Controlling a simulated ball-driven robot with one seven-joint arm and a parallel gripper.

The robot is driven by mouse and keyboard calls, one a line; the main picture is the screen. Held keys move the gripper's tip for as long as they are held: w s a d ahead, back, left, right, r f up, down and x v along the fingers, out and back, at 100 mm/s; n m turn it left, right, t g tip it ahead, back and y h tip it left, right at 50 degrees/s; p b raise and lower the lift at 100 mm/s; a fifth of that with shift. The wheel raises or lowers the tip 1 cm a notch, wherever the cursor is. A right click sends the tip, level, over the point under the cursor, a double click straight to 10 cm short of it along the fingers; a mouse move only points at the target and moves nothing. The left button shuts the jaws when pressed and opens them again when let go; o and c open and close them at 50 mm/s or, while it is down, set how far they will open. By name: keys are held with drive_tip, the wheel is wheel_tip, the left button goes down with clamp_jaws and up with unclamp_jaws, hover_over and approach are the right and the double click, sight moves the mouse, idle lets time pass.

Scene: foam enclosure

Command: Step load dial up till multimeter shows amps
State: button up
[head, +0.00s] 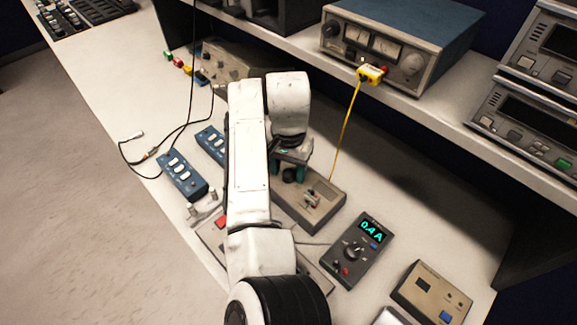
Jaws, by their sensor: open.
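A dark handheld multimeter (356,249) lies on the bench right of my arm. Its lit cyan display (371,231) appears to read 0.4 A, though the digits are small. A beige box (318,211) lies behind and left of it, with a small panel on its top. A black knob (289,175), which looks like the load dial, is at the box's far left end. My gripper (288,166) is over that end, with green fingertips open at either side of the knob. My gripper partly hides the knob, so I cannot tell whether the fingers touch it or where it points.
Blue switch strips (182,177) and black cables lie left of my arm. A power supply (392,48) with a yellow plug (371,75) stands on the shelf; its yellow lead hangs toward the beige box. Another beige box (432,293) sits front right.

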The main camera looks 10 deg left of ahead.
drive_tip(key=c, duration=1)
clamp_jaws()
drive_tip(key=shift+m, duration=0.4)
drive_tip(key=m+p, duration=0.1)
drive_tip(key=m, duration=0.2)
drive_tip(key=shift+m+p, duration=0.6)
drive_tip(key=shift+m, duration=1.9)
drive_tip(key=o, duration=1)
unclamp_jaws()
